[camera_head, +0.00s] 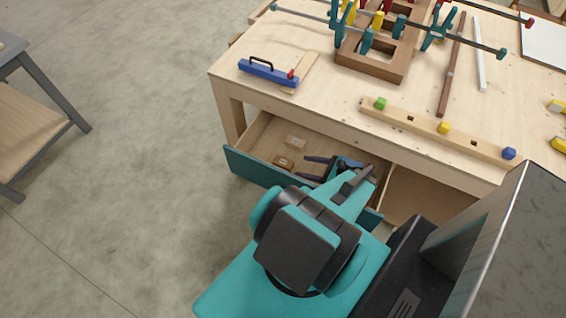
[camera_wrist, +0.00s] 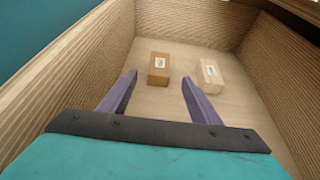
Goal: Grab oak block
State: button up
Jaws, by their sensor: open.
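Two small labelled wooden blocks lie apart on the floor of an open drawer. The darker brown block (camera_wrist: 159,68) is on the left in the wrist view, and in the head view (camera_head: 283,162) it is the nearer one. The paler block (camera_wrist: 209,74) is on the right in the wrist view and farther back in the head view (camera_head: 295,142). The labels are too small to read, so I cannot tell for sure which is oak. My gripper (camera_wrist: 160,80) is open and empty, its purple fingers pointing toward the darker block. It also shows over the drawer in the head view (camera_head: 306,168).
The drawer (camera_head: 248,169) has a teal front and wooden walls close around the blocks. The workbench top (camera_head: 330,95) overhangs its back and holds clamps, a blue tool (camera_head: 268,73) and a pegged strip (camera_head: 425,124). A grey-framed chair (camera_head: 45,110) stands left; floor between is clear.

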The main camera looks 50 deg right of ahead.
aim_at(288, 164)
jog(key=shift+p+x, duration=0.4)
jog(key=shift+x, duration=1.1)
jog(key=p+x, duration=0.3)
jog(key=shift+p+x, duration=0.4)
jog(key=shift+x, duration=0.7)
jog(key=shift+s+f, duration=0.1)
jog(key=shift+f, duration=0.05)
jog(key=shift+c, duration=0.4)
jog(key=c, duration=1.1)
